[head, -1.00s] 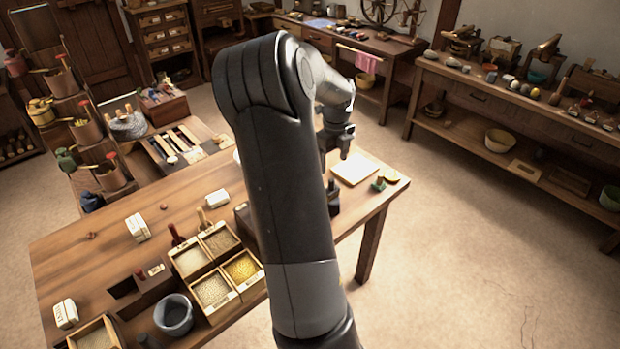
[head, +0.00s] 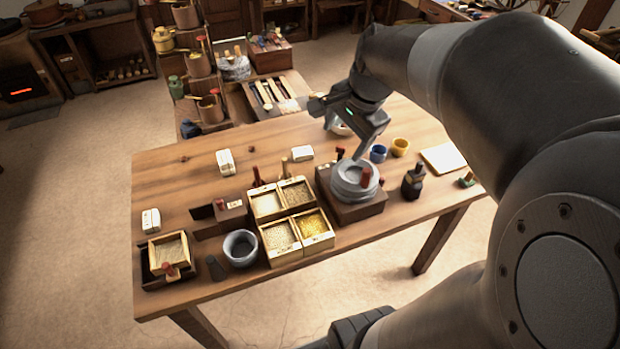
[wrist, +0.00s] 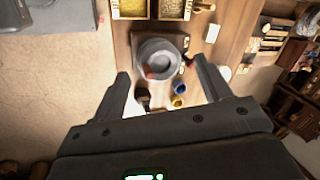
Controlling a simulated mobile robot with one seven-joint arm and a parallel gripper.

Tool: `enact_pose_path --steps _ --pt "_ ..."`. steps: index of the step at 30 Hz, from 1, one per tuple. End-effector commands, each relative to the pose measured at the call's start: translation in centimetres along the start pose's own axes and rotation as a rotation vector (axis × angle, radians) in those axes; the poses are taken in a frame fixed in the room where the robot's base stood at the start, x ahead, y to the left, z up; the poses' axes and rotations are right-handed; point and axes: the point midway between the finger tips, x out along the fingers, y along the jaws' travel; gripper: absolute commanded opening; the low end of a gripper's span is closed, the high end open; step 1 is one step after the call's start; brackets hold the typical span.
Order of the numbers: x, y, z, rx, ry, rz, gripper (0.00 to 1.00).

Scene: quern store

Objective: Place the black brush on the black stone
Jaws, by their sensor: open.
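My gripper (head: 338,132) is open and empty above the far side of the table, close to the grey round quern (head: 352,184). In the wrist view, my gripper's (wrist: 162,76) spread fingers frame the quern (wrist: 157,57) below. A small black upright thing with a narrower top (head: 413,182) stands right of the quern; it also shows beside the left finger in the wrist view (wrist: 142,98). A small dark piece (head: 216,268) lies left of the grey mortar (head: 240,248). I cannot tell for sure which of these is the black brush or the black stone.
Blue (head: 378,153) and yellow (head: 400,147) cups stand behind the black upright thing. Grain boxes (head: 280,238) fill the table's front middle. A pale board (head: 443,158) lies at the right. The table (head: 180,185) has bare wood at the back left.

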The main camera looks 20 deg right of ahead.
Motion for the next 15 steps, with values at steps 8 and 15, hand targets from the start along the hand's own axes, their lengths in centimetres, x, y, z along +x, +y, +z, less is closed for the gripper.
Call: enact_pose_path --steps 8,15 --pt "-3.0 2.6 9.4 -0.721 0.098 -0.062 0.7" --pt "-3.7 5.2 13.6 -1.148 0.197 -0.057 0.7"
